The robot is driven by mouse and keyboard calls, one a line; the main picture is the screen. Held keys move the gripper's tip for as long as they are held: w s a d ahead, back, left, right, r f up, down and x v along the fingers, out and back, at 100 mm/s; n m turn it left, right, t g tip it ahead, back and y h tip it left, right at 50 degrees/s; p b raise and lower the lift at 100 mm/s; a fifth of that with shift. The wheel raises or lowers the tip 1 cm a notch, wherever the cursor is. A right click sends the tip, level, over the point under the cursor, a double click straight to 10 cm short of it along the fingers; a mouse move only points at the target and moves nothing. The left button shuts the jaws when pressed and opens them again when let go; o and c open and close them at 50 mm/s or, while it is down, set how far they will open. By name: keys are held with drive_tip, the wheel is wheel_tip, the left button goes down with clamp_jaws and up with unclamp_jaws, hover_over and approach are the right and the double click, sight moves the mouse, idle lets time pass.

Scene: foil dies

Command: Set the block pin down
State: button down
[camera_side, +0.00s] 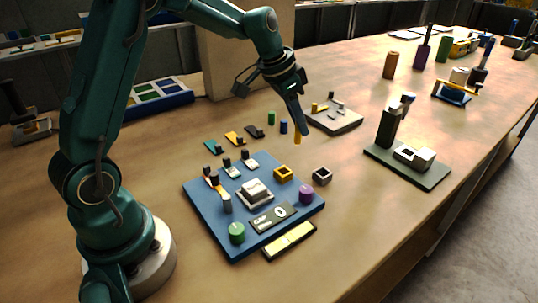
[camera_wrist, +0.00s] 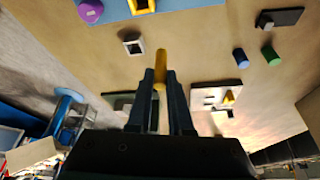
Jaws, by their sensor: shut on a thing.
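The block pin (camera_side: 298,138) is a slim yellow pin. My gripper (camera_side: 301,128) is shut on it, and it points down from the fingertips over bare table. In the wrist view the yellow pin (camera_wrist: 160,58) sticks out between the two dark fingertips of my gripper (camera_wrist: 160,76). From these frames I cannot tell whether its lower end touches the table. Its upper part is hidden between the fingers.
A blue board (camera_side: 213,190) with several parts lies at front left. A grey square ring (camera_side: 322,176) stands right of it. A blue cylinder (camera_side: 284,127) and a green cylinder (camera_side: 271,117) stand left of the pin. A grey plate (camera_side: 348,124) and dark green plate (camera_side: 434,180) lie right.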

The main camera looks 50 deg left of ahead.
hover_over(328, 170)
drive_tip(key=s, duration=0.1)
drive_tip(key=f, duration=0.4)
drive_tip(key=shift+s+a, duration=0.15)
drive_tip(key=shift+s, duration=0.05)
drive_tip(key=shift+f, duration=2)
drive_tip(key=shift+f, duration=0.15)
drive_tip(key=c, duration=0.8)
unclamp_jaws()
drive_tip(key=shift+c, duration=0.2)
drive_tip(key=v, duration=1.1)
drive_tip(key=s+r+n, duration=0.1)
drive_tip(key=s, duration=1)
drive_tip(key=s+d+r+n+t+y, duration=0.1)
drive_tip(key=s+r+n, duration=0.1)
drive_tip(key=s, duration=0.9)
drive_tip(key=shift+d, duration=0.3)
